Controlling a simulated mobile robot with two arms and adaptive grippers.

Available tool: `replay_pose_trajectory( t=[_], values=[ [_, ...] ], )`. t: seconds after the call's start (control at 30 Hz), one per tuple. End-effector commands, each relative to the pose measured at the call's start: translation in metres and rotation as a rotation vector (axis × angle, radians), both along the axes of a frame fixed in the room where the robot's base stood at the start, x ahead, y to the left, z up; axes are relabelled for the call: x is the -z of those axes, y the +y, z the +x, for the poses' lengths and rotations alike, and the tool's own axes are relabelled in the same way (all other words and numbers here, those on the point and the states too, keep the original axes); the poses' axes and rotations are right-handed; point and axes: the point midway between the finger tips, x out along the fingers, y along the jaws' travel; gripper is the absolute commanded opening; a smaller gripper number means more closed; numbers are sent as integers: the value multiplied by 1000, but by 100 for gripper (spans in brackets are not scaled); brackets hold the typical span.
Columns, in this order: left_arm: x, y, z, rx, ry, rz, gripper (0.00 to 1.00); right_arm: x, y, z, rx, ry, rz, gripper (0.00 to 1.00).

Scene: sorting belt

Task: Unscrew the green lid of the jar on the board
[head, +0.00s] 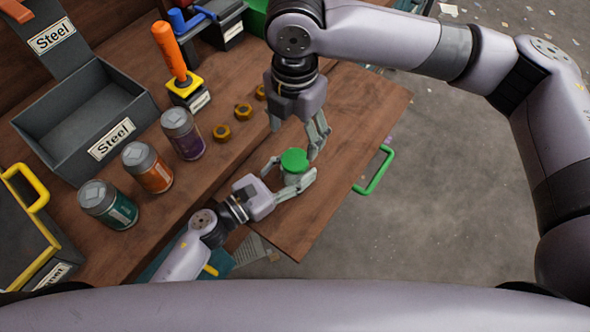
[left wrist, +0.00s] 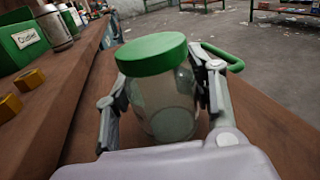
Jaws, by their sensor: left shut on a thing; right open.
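The green lid (head: 294,160) sits on top of the clear jar (left wrist: 163,105), which stands upright on the wooden board (head: 350,115). In the left wrist view the lid (left wrist: 152,54) covers the jar's mouth, and the jar looks empty. My left gripper (head: 288,176) is shut on the jar, with a finger on each side of its body below the lid. My right gripper (head: 297,148) is open and points down just above and beside the lid, with no contact that I can make out. The head view hides most of the jar's body.
Brass nuts (head: 221,132) lie nearer the board. A green handle (head: 374,170) sticks out at the board's right edge.

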Motion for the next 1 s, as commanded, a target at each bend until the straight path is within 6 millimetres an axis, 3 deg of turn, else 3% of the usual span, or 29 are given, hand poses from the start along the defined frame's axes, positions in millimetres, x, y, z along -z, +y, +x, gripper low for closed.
replay_pose_trajectory(
  t=[0.5,0.67,0.87,1.0],
  values=[
    [0,0,0,0,1,1,2,0,0,0,0,0,0,66],
    [0,0,0,-1,1,1,0,0,0,0,17,0,0,66],
    [0,0,0,-1,1,1,0,0,0,0,212,-1,1,66],
    [0,0,0,-1,1,1,0,0,0,0,463,-1,1,66]
  ],
)
